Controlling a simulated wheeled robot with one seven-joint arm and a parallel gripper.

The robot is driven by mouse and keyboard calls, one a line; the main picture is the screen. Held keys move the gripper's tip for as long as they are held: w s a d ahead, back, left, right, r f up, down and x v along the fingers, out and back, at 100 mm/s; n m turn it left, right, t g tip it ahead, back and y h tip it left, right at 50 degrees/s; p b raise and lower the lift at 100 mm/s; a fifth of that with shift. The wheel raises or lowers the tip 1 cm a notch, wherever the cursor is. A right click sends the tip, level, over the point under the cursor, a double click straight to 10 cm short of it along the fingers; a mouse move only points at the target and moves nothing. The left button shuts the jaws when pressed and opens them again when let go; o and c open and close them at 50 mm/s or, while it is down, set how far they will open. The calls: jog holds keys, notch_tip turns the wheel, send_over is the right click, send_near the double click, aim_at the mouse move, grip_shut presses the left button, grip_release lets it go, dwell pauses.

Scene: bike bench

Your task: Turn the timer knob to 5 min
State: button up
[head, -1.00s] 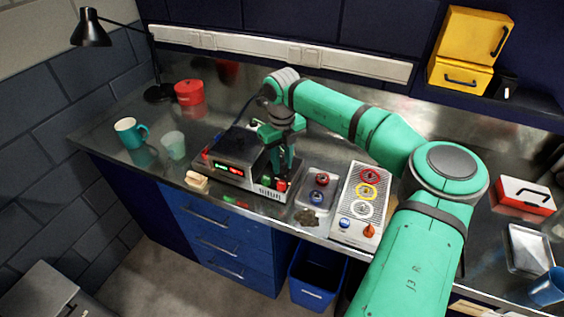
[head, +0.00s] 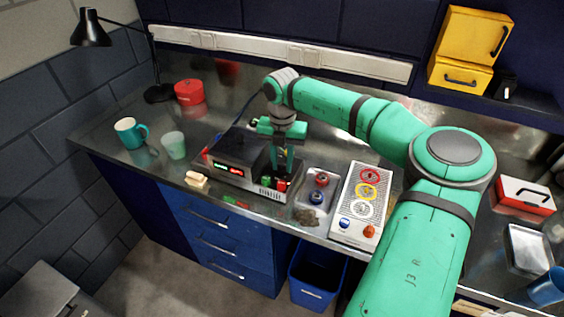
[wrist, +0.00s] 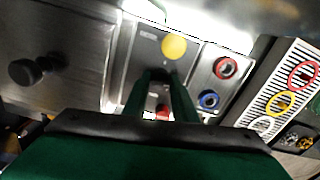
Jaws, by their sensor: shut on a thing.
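The dark bench unit (head: 221,178), with small lit red and green displays on its front, stands on the steel bench. My gripper (head: 282,172) points down over its right end, beside green and red buttons (head: 281,185). In the wrist view my gripper's two fingers (wrist: 159,76) are close together on a small part of the panel, which I take to be the timer knob. The fingers hide it, so its pointer and scale cannot be read. A yellow round button (wrist: 174,46) lies just past the fingertips. A black knob (wrist: 35,70) is off to the left.
A teal mug (head: 131,133), a pale green cup (head: 174,145) and a red tin (head: 189,92) stand left.

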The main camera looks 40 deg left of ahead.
jog(key=shift+a+r+m, duration=0.1)
jog(key=shift+m, duration=0.4)
jog(key=o, duration=0.8)
jog(key=shift+c, duration=0.2)
notch_tip(320, 180, up, 11)
jog(key=shift+s, duration=0.1)
